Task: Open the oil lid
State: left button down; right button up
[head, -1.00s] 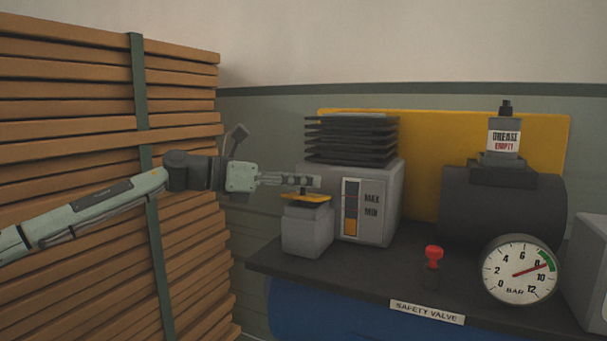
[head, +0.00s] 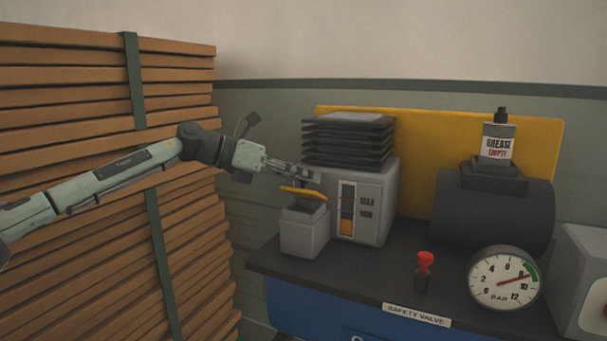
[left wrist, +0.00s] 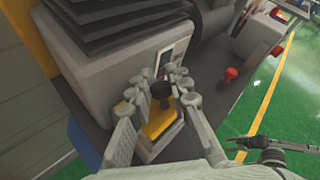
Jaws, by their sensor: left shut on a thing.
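The oil lid (head: 303,194) is a flat yellow plate with a dark knob, tilted above the grey oil box (head: 304,232), with its left side higher. The box's top shows dark beneath it. My left gripper (head: 306,175) is at the lid from above. In the left wrist view, its fingers (left wrist: 160,86) are shut around the dark knob (left wrist: 161,91), and the yellow plate (left wrist: 160,124) lies below them. Part of my right arm (left wrist: 275,152) seems to show at the lower right of that view, too small to tell its jaws.
A grey unit with a MAX/MIN gauge (head: 347,211) and black fins (head: 348,141) stands close right of the box. A red-topped safety valve (head: 424,262) and a pressure dial (head: 504,279) are farther right. Stacked wooden boards (head: 75,250) stand at the left.

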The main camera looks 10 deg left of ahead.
pick_arm(q)
jog(key=shift+w+r+y, duration=0.1)
jog(key=shift+w+y, duration=0.1)
jog(key=shift+y, duration=0.1)
jog(key=shift+n+g, duration=0.3)
jog(key=c, duration=1.4)
grip_release()
jog(key=shift+o, duration=0.2)
jog(key=v, duration=1.2)
jog(key=shift+c, duration=0.3)
